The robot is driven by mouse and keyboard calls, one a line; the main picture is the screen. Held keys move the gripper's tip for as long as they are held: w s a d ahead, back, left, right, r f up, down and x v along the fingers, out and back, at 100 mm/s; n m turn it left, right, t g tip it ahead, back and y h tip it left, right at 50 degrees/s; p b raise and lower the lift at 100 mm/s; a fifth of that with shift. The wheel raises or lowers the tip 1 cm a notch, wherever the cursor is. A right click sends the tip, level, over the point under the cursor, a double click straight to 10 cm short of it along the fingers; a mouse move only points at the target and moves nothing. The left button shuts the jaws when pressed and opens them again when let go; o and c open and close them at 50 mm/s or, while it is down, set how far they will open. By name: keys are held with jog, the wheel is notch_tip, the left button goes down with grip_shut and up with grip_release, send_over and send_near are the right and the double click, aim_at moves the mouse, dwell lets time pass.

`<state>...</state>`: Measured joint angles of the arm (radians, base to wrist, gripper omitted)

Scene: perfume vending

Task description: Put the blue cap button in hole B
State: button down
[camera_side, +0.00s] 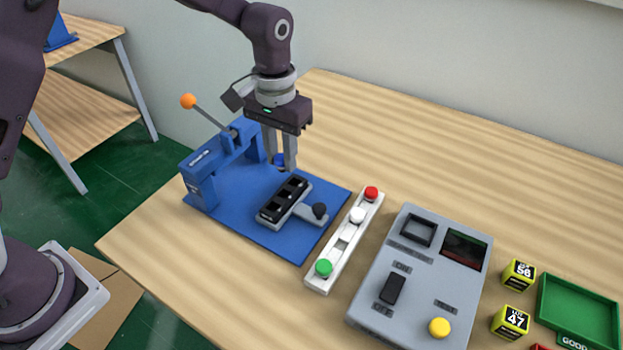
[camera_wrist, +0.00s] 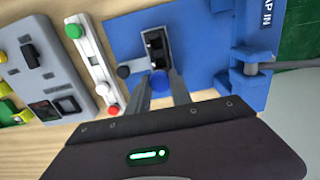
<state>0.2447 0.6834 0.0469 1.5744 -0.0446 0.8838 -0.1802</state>
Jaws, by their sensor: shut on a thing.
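The blue cap button (camera_side: 279,160) is between the fingers of my gripper (camera_side: 281,164), which is shut on it. It also shows in the wrist view (camera_wrist: 159,84) between the fingertips. The black block with holes (camera_side: 284,199) sits in a grey fixture with a black knob (camera_side: 320,210) on the blue base. My gripper is above the far end of this block, with the cap apart from it. I cannot read any hole letters, so I cannot tell which hole is B.
A blue press (camera_side: 200,176) with an orange-tipped lever (camera_side: 188,101) stands left of the block. A white strip (camera_side: 317,285) with red, white and green buttons lies to the right. Beyond are a grey control box (camera_side: 425,270), yellow cubes (camera_side: 519,274) and a green tray (camera_side: 580,312).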

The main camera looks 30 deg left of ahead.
aim_at(282, 171)
jog(key=shift+a+f, duration=0.1)
jog(key=shift+f, duration=3.1)
jog(key=shift+f, duration=0.75)
jog(key=c, duration=0.5)
grip_release()
jog(key=shift+r, duration=0.1)
jog(key=shift+r, duration=3.4)
